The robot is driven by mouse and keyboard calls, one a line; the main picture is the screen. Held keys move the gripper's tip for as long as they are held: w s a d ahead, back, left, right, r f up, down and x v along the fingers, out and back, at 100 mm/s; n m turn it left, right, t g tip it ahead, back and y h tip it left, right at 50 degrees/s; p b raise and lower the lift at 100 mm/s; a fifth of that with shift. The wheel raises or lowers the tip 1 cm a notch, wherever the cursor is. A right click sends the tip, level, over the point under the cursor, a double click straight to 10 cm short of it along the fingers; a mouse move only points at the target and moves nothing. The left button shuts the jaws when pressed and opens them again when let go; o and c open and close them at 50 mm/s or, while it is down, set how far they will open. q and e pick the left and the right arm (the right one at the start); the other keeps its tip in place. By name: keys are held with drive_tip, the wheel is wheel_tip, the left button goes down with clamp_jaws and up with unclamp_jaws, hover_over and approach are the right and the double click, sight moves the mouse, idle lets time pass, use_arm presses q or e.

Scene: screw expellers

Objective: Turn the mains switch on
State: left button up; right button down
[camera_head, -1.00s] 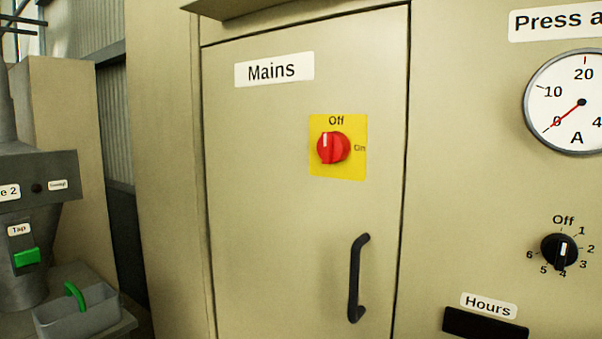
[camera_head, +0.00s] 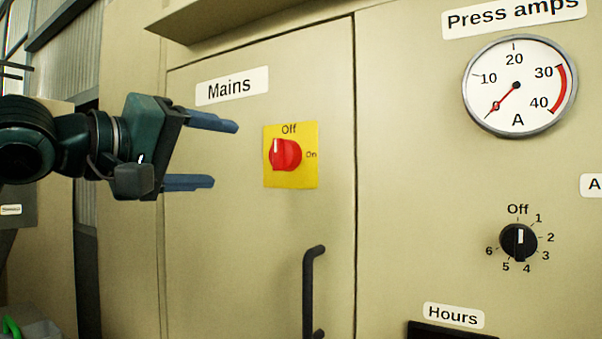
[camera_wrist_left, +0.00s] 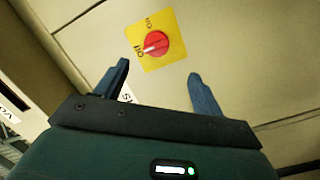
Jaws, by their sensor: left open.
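The mains switch (camera_head: 285,155) is a red rotary knob on a yellow plate (camera_head: 304,178) on the cabinet door. Its white mark points up to "Off"; "On" is printed at its right. My left gripper (camera_head: 225,154) is open and empty, to the left of the switch and apart from it, with its blue fingers pointing right. In the left wrist view the red knob (camera_wrist_left: 157,45) shows ahead of and between the two open fingers (camera_wrist_left: 160,82). My right gripper is not in view.
The cabinet door (camera_head: 230,250) has a "Mains" label (camera_head: 232,86) and a black handle (camera_head: 309,290) below the switch. To the right are an ammeter (camera_head: 518,85) reading 0 and a black selector knob (camera_head: 518,242). A ledge (camera_head: 230,15) juts out above the door.

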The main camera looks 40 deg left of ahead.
sight(274, 155)
use_arm(q)
drive_tip(key=w+p, duration=0.2)
drive_tip(key=w, duration=0.1)
drive_tip(key=w+p, duration=0.2)
drive_tip(key=w, duration=0.2)
drive_tip(key=w+p, duration=0.2)
drive_tip(key=w, duration=0.1)
drive_tip(key=shift+w+d+r, duration=0.2)
drive_tip(key=shift+r, duration=0.15)
drive_tip(key=shift+w+p, duration=0.35)
drive_tip(key=shift+w, duration=0.3)
drive_tip(key=shift+w+f, duration=0.1)
drive_tip(key=shift+w, duration=0.15)
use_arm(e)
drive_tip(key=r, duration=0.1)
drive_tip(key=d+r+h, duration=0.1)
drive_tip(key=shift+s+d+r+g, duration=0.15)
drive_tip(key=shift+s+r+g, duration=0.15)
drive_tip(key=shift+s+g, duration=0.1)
use_arm(q)
drive_tip(key=shift+c, duration=0.6)
drive_tip(key=c, duration=1.2)
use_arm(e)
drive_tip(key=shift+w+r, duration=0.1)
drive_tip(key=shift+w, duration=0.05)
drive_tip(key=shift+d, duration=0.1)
